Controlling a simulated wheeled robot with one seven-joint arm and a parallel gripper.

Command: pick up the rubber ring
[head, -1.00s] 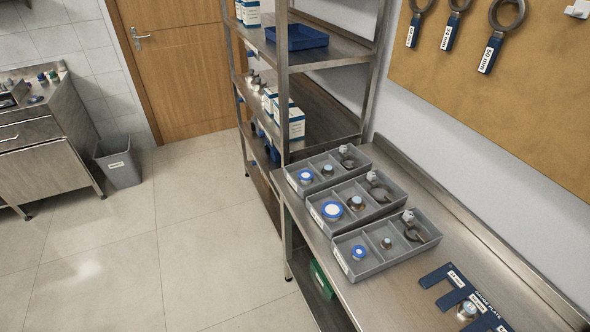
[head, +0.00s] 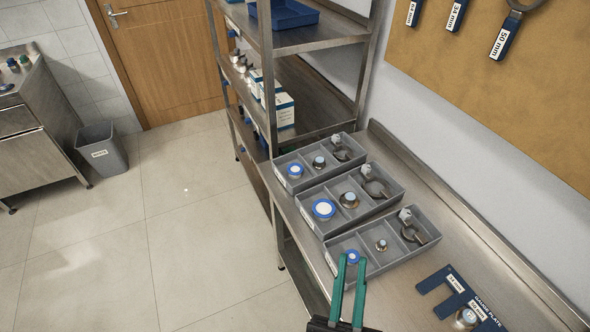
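Three grey trays stand on the steel bench, each with three compartments. The nearest tray (head: 413,257) holds a small blue ring-shaped piece with a pale centre (head: 352,257) in its left compartment. A similar larger blue piece (head: 323,208) lies in the middle tray and another (head: 296,171) in the far tray. I cannot tell for certain which piece is the rubber ring. My gripper (head: 352,261) has two green fingers, open and apart. Their tips appear on either side of the nearest blue piece, seemingly above it; contact cannot be told.
Metal fittings (head: 381,245) sit in the middle compartments, clamps (head: 413,227) in the right ones. A blue gauge plate (head: 457,299) lies to the right, with a fitting (head: 466,317) by it. A steel shelf rack (head: 318,84) rises behind the trays. The bench (head: 415,300) between tray and plate is bare.

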